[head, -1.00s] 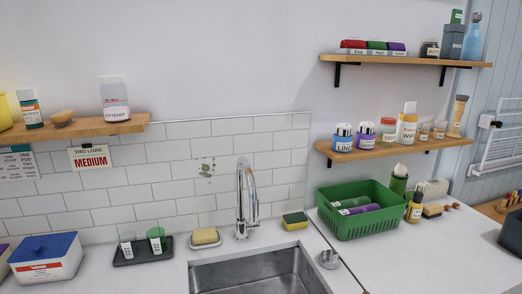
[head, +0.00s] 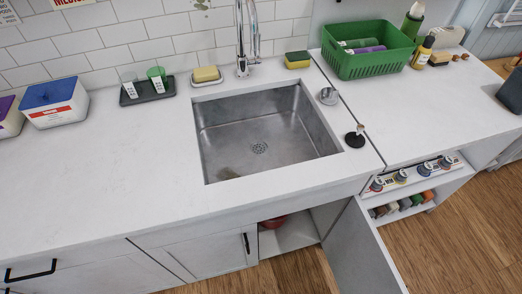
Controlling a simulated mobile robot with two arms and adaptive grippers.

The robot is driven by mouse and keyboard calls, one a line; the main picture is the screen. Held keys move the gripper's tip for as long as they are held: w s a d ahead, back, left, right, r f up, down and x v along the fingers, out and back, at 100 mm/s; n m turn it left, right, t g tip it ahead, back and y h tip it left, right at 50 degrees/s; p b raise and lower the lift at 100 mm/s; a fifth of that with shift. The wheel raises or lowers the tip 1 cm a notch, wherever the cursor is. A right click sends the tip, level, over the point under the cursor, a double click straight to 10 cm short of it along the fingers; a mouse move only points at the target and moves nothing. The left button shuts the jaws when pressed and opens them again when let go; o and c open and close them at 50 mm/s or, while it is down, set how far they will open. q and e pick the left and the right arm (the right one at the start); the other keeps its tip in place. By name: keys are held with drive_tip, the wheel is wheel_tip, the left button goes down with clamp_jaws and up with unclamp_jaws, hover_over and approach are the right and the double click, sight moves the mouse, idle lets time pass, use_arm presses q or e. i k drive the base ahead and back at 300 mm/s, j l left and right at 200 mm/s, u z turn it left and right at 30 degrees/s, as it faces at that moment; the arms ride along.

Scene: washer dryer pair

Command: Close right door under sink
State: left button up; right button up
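The right door under the sink (head: 362,252) stands swung open, out from the cabinet front, in the lower middle right of the head view. Its lower part is cut off by the bottom edge. The cabinet opening (head: 290,232) shows to its left, with part of a red object (head: 273,222) inside. The left door (head: 212,254) is shut and has a black vertical handle (head: 246,243). The sink (head: 262,130) is set in the white counter above. Neither of my grippers shows in the head view.
An open shelf unit (head: 418,192) with bottles and coloured items stands right of the open door. A green basket (head: 368,62) is on the right counter. A black drawer handle (head: 30,271) sticks out at lower left. Wooden floor (head: 450,250) is clear at lower right.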

sight(360, 260)
drive_tip(key=k+l+u, duration=0.2)
drive_tip(key=l, duration=0.6)
drive_tip(key=k+l+u, duration=0.2)
drive_tip(key=k+l, duration=0.2)
drive_tip(key=l, duration=0.3)
drive_tip(key=k+l+u, duration=0.2)
drive_tip(key=k+l, duration=0.2)
drive_tip(key=l, duration=0.3)
drive_tip(key=k+l+u, duration=0.25)
drive_tip(key=k+l, duration=0.15)
drive_tip(key=l, duration=0.2)
drive_tip(key=k+l+u, duration=0.2)
drive_tip(key=k+l, duration=0.25)
drive_tip(key=l, duration=0.1)
